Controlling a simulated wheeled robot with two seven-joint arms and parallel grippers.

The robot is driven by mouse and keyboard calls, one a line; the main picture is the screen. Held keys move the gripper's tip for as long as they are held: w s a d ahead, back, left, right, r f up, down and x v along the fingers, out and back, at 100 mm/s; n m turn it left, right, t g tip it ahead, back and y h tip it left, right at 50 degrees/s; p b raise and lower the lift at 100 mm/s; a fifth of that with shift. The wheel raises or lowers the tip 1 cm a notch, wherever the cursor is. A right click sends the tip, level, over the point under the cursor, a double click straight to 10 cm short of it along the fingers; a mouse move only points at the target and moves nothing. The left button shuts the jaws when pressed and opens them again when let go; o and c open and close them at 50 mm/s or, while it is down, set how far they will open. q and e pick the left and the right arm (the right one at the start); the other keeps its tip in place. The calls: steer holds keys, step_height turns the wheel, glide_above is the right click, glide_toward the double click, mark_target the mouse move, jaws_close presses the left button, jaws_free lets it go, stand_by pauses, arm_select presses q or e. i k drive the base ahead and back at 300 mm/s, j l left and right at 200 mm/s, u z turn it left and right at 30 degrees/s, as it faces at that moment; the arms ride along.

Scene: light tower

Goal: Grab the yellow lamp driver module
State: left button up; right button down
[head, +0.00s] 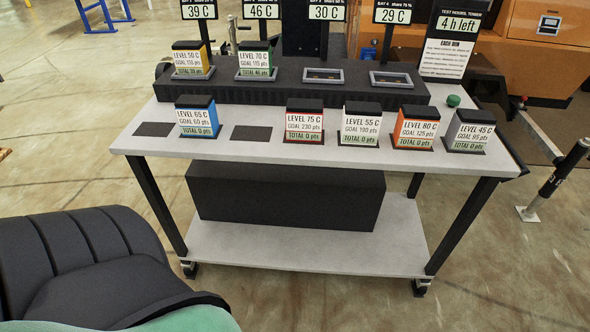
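The yellow lamp driver module (191,59) has a black top and a white label reading LEVEL 50 C. It stands upright in the leftmost bay of the long black rack (290,93), at the back left of the table, under the 39 C sign. Its front is mostly covered by the label, and yellow shows along its side. Neither of my grippers is in view, and nothing is touching the module.
A green module (256,60) fills the bay to its right; two further bays (393,80) are empty. Blue (197,117), red (304,121), white (360,124), orange (415,127) and grey (468,131) modules line the table front (270,147). Two dark pads (154,129) are bare.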

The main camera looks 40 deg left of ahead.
mark_target(190, 57)
steer(key=u, duration=1.85)
